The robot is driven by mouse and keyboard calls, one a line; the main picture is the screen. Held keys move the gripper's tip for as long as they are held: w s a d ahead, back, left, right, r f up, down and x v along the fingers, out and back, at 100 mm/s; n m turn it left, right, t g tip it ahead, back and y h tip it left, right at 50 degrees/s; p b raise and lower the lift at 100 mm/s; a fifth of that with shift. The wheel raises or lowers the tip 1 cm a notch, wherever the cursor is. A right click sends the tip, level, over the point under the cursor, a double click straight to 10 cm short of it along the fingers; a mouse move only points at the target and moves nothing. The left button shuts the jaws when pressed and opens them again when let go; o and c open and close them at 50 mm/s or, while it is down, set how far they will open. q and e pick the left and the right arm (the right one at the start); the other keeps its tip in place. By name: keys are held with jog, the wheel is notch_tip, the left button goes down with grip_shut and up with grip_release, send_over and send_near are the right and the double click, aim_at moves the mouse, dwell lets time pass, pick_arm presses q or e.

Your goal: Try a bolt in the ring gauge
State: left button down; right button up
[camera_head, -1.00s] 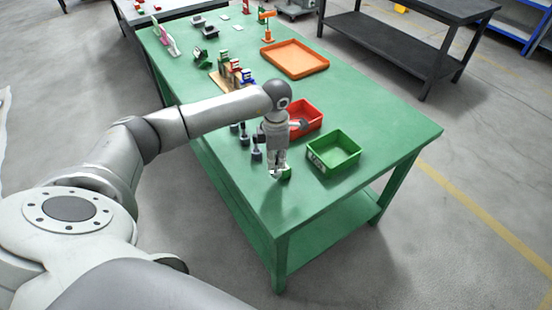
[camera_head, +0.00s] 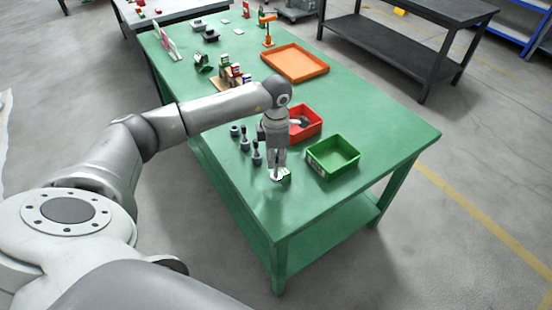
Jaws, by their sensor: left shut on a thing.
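My left gripper (camera_head: 277,174) points down low over the green table's near part, left of the green bin. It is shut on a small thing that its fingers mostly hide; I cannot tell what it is. A small patch of green and white (camera_head: 284,177) shows right at the fingertips; I cannot tell whether it is the ring gauge. Several dark bolt-like pieces (camera_head: 256,158) stand upright in a row on the table, just left of the gripper. My right gripper is not in view.
A green bin (camera_head: 348,173) stands right of the gripper and a red bin (camera_head: 313,134) behind it, partly hidden by my arm. An orange tray (camera_head: 294,76) lies farther back. The green table (camera_head: 390,130) is clear at its right end and front corner.

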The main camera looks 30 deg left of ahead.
pick_arm(q)
jog(key=shift+r+p, duration=0.85)
jog(key=shift+r, duration=0.95)
